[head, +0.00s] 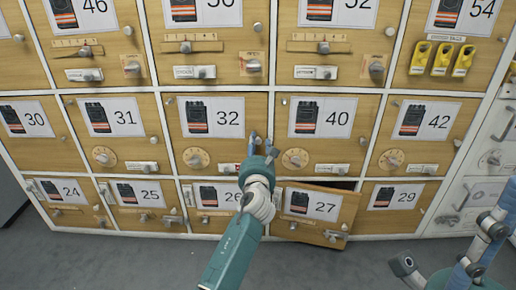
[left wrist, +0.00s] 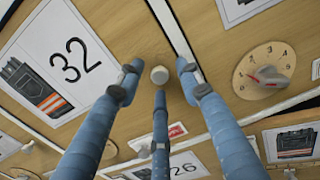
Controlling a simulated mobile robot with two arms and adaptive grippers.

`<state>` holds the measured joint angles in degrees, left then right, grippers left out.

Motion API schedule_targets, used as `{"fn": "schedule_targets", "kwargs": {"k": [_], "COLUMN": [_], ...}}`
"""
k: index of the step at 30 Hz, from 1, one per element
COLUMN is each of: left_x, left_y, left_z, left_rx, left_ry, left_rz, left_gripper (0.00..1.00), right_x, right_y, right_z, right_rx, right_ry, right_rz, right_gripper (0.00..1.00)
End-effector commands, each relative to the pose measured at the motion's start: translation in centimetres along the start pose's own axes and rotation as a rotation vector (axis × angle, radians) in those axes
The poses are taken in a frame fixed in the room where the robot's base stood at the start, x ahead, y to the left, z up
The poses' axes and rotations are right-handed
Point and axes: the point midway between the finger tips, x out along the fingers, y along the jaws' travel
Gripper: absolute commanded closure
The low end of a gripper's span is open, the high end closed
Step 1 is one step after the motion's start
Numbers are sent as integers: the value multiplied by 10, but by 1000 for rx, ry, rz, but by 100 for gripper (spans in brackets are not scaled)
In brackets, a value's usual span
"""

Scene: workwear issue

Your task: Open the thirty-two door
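The thirty-two door (head: 178,112) is a wooden locker door in the middle row, with a number card and a picture of a dark device with orange bands. It looks closed and flush. It has a round dial (head: 195,158) at its lower left. In the left wrist view, the door (left wrist: 135,28) carries a small round grey knob (left wrist: 160,75) near its right edge. My left gripper (head: 262,146) is at this edge. Its three fingers are spread around the knob (left wrist: 159,84), with no clear grip on it. My right gripper (head: 490,228) shows only partly at the lower right.
Door 40 (head: 362,130) stands just to the right, with its own dial (head: 295,159), which also shows in the left wrist view (left wrist: 265,70). Below, door 27 (head: 340,222) hangs ajar and tilted outward. Grey floor (head: 130,262) lies in front.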

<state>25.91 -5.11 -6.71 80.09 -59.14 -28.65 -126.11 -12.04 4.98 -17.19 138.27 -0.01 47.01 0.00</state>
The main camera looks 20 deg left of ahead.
Motion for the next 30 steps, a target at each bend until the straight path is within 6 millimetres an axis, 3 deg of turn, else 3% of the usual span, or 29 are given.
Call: {"fn": "schedule_targets", "kwargs": {"k": [5,10,25,30], "left_x": [0,0,-4,-10], "left_y": [0,0,1,3], "left_z": [0,0,1,2], "left_rx": [-1,-1,0,3], "left_ry": [0,0,1,2], "left_rz": [0,0,-24,-65], "left_gripper": [66,100,100,100], "right_x": [0,0,6,-6], "right_y": [0,0,0,2], "right_z": [0,0,-4,-1], "right_rx": [0,0,1,8], "right_ry": [0,0,3,-66], "right_rz": [0,0,5,25], "right_gripper": [60,60,60,60]}}
